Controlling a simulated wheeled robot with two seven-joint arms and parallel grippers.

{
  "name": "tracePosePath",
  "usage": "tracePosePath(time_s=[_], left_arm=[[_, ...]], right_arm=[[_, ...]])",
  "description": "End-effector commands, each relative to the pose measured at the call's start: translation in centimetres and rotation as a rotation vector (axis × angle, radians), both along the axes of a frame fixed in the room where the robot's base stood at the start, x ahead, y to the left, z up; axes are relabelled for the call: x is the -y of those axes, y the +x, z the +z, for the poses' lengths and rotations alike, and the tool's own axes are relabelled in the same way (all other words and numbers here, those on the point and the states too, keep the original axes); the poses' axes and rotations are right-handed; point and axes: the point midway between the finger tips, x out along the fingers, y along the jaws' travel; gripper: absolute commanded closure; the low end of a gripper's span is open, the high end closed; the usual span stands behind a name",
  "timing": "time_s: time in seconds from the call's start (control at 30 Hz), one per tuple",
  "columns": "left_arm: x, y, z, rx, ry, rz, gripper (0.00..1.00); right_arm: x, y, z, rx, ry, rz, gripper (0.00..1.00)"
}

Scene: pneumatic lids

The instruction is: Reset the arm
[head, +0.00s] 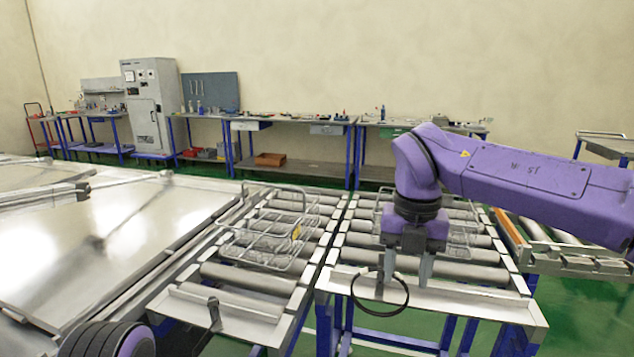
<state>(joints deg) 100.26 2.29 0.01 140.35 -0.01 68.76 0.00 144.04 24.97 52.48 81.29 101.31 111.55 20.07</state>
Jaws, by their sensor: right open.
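My right arm comes in from the right, purple with a black wrist joint. My right gripper (408,268) points down over the front end of the right roller conveyor (500,303). Its two grey fingers are apart and nothing shows between them. A thin black ring (380,291) shows beside and partly behind the left finger; I cannot tell whether they touch. A purple and black rounded part of my left arm (110,340) shows at the bottom left edge; its fingers do not show.
A wire basket (268,232) rests on the left roller conveyor (250,280). Another wire basket (458,215) stands on the right conveyor, partly hidden by my arm. A large shiny metal table (110,230) fills the left. Workbenches (300,122) and a grey cabinet (150,100) line the wall.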

Motion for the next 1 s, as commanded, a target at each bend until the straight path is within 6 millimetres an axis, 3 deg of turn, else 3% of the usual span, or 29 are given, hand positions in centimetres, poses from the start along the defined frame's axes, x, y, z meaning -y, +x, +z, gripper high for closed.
tracePosePath(time_s=[0.37,0.57,0.77,0.83,0.93,1.0], left_arm=[[0.0,0.0,0.0,0.000,0.000,0.000,0.57],[0.0,0.0,0.0,0.000,0.000,0.000,0.57],[0.0,0.0,0.0,0.000,0.000,0.000,0.57],[0.0,0.0,0.0,0.000,0.000,0.000,0.57],[0.0,0.0,0.0,0.000,0.000,0.000,0.57],[0.0,0.0,0.0,0.000,0.000,0.000,0.57]], right_arm=[[2.4,1.2,-6.5,-0.004,-0.204,0.095,0.53],[5.2,1.6,-12.8,-0.021,-0.407,0.236,0.53],[9.6,0.8,-22.3,-0.081,-0.706,0.577,0.53],[11.6,-0.5,-27.0,-0.129,-0.833,0.813,0.53],[13.9,-4.5,-34.8,-0.226,-0.962,1.306,0.53],[14.7,-8.7,-39.5,-0.287,-0.961,1.679,0.53]])
